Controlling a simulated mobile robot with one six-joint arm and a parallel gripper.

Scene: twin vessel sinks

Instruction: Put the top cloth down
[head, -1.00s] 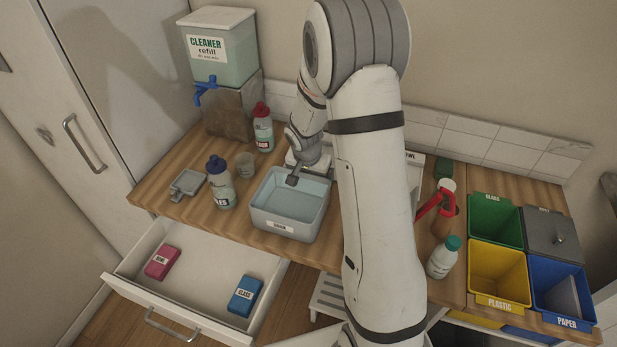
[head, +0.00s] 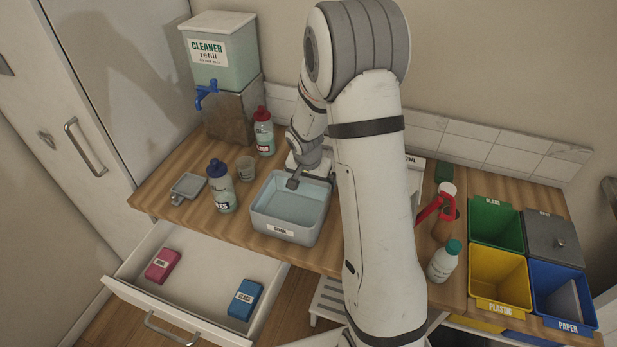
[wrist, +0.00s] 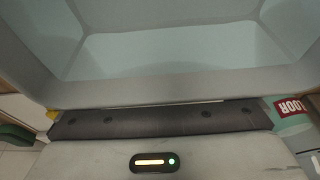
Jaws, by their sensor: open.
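A pink folded cloth or block (head: 163,266) lies at the left of the open drawer (head: 205,265). A blue one (head: 244,299), labelled GLASS, lies apart from it at the right. Neither is stacked on the other, and I see no cloth in my gripper. My gripper (head: 292,184) is open at the back rim of the pale blue basin (head: 288,232), far from both pieces. The wrist view shows the basin's inside (wrist: 180,50) with no cloth in sight. My arm hides part of the counter to the basin's right.
A blue-capped bottle (head: 221,187), a cup (head: 245,168) and a red-capped bottle (head: 264,133) stand left of the basin. The cleaner refill tank (head: 222,60) is behind. Coloured bins (head: 498,275) and a teal-capped bottle (head: 444,262) stand at the right. The drawer's middle is bare.

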